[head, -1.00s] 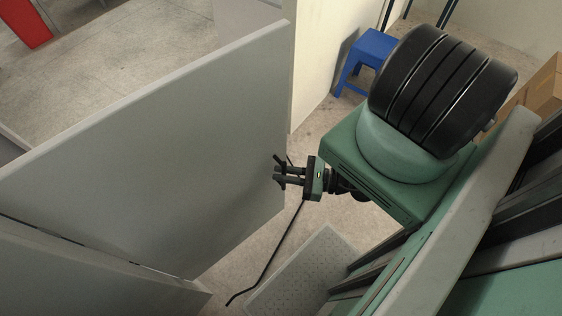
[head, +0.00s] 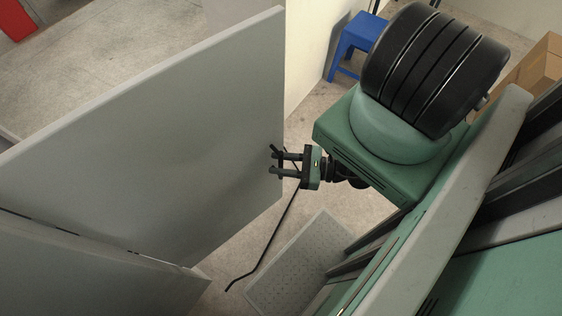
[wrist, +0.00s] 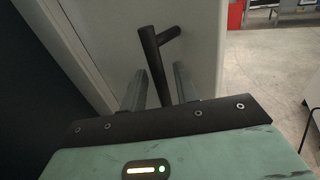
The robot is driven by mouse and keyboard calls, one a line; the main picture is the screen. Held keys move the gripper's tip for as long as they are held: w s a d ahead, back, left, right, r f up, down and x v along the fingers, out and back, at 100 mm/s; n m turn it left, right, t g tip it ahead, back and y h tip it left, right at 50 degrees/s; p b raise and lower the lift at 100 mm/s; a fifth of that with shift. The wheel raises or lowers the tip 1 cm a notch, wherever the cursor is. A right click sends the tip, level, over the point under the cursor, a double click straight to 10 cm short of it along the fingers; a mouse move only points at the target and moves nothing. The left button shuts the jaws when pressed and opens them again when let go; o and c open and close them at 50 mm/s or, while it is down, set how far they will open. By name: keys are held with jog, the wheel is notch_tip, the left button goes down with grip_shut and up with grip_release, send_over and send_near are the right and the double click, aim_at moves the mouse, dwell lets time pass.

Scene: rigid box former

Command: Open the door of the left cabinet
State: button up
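A large grey panel, which looks like the cabinet door (head: 150,150), fills the left of the head view. Its near lower edge runs along a dark seam with another grey panel. My gripper (head: 277,162) is at the door's right edge with its fingers apart. In the wrist view, a dark bar handle (wrist: 154,60) stands out from the pale door face (wrist: 100,45). My gripper (wrist: 160,88) has one finger on each side of the handle, with visible gaps. Whether a finger touches the handle is unclear. The cabinet inside is not visible.
A blue stool (head: 354,40) stands by a pale wall behind my arm. Cardboard boxes (head: 535,75) are at the right. Open floor (head: 130,60) lies beyond the door.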

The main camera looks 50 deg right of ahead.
jog(key=b+v, duration=0.4)
jog(key=v, duration=0.8)
